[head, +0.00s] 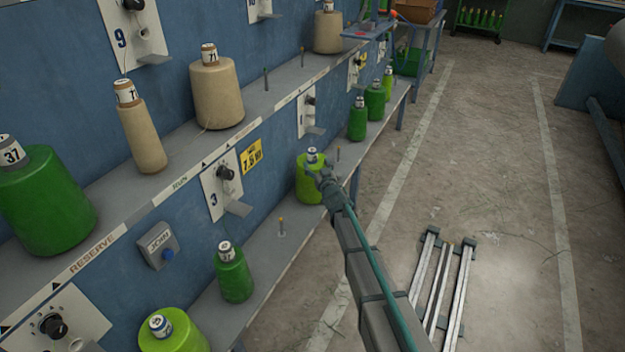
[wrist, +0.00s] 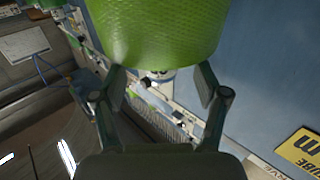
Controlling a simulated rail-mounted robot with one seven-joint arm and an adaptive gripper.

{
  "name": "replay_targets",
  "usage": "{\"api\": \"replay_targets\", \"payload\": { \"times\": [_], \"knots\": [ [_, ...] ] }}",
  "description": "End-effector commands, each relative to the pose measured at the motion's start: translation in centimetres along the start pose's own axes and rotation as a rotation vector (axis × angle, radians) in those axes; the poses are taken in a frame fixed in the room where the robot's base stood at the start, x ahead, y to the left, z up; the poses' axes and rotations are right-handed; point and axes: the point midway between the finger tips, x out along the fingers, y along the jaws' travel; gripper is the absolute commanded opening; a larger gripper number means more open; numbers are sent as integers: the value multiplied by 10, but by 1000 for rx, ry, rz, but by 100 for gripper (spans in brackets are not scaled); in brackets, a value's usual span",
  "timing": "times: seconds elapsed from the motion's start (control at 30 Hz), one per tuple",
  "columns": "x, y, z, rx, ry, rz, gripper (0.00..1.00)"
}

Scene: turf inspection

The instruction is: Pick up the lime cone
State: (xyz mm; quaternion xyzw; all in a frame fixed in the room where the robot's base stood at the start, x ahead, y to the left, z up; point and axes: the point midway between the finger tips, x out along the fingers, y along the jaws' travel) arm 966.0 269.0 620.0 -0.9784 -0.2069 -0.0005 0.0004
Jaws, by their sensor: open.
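A lime cone (head: 308,185) with a white top label stands on the lower shelf in the head view, beyond my arm. My gripper (head: 323,176) is at its right side and overlaps part of it. In the wrist view, the lime cone (wrist: 155,30) fills the top of the picture. My gripper (wrist: 160,82) is open there, its two fingers apart, with the tips near the cone's edge. I cannot tell whether they touch it. Another lime cone (head: 172,333) stands at the bottom of the head view, and a smaller lime one (head: 388,78) stands farther along.
Beige cones (head: 218,92) stand on the upper shelf above. A yellow sign (head: 251,156) is on the blue wall. The floor at right is open around metal rails (head: 437,285).

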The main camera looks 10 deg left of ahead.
Motion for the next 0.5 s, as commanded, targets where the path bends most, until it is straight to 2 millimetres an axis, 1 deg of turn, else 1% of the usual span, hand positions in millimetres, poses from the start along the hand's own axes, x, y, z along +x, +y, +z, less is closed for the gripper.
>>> {"api": "replay_targets", "payload": {
  "times": [0.03, 0.17, 0.23, 0.4, 0.5],
  "knots": [
    [5, 0, 0, 0, 0, 0, 73],
    [10, 0, -1, 0, -1, 0, 73],
    [17, 0, -2, -1, -1, 0, 73],
    [42, -2, -6, -1, 0, 0, 73],
    [53, -2, -6, -1, 0, 0, 73]
  ]
}}
